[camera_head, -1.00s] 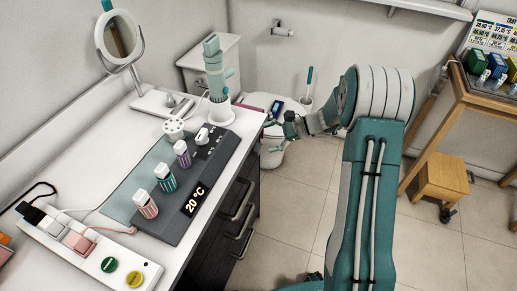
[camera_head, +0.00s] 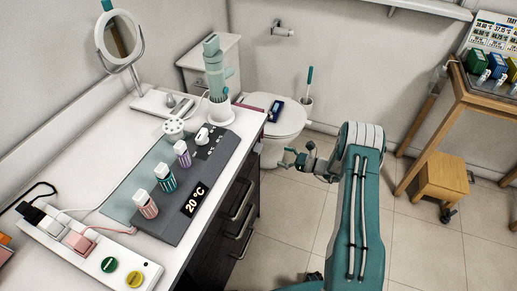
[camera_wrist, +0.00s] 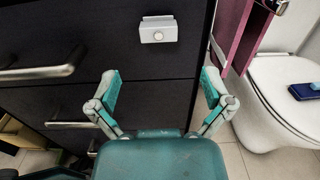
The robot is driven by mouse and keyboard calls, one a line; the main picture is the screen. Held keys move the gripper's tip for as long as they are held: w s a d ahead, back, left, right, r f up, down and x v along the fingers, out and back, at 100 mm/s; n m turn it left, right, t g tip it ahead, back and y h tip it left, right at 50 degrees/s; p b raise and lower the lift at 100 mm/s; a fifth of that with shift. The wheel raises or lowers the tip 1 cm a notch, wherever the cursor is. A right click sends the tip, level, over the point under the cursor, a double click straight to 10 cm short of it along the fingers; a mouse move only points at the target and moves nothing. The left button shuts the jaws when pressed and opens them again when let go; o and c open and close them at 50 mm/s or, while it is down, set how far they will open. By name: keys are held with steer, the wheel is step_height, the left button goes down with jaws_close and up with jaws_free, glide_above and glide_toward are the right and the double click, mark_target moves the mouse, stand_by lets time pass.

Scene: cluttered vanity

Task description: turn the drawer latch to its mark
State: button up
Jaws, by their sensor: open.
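The drawer latch (camera_wrist: 158,29) is a small silver block with a round pale knob, on the dark drawer front (camera_wrist: 100,25) in the wrist view. Its mark cannot be made out. My gripper (camera_wrist: 161,82) is open and empty, its two teal-padded fingers spread wide. In that view the latch appears above the fingertips, roughly centred between them, with no contact visible. In the head view my gripper (camera_head: 289,157) is to the right of the dark drawer cabinet (camera_head: 232,205), below the counter top; the latch cannot be seen there.
Bar handles (camera_wrist: 45,72) stick out from the drawers at the left. A pink panel (camera_wrist: 232,30) stands close to the right finger. A toilet (camera_head: 283,120) with a dark blue device on it is behind my gripper.

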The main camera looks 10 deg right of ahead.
mark_target(261, 149)
steer(key=x, duration=1)
steer(key=c, duration=1.1)
